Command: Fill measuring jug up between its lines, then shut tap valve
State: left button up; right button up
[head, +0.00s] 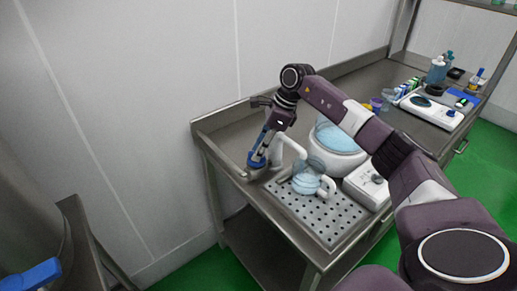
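The measuring jug (306,184) is clear with a handle at its right and stands on the perforated drip tray (335,222). Pale blue shows in it; its lines and exact level are too small to read. A white tap (291,146) curves beside it, to the left of a large white vessel (338,143) with a pale blue top. My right gripper (260,152) points down at the left end of the bench, at a blue round part (256,160), possibly the tap valve. Whether its fingers grip that part is unclear.
A white box (368,186) stands right of the jug. A scale-like device (432,111), bottles (436,71) and small containers crowd the bench's far right. A blue lever-like part (30,275) shows at lower left. My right arm crosses above the bench.

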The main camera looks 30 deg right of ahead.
jog(key=v, duration=1.2)
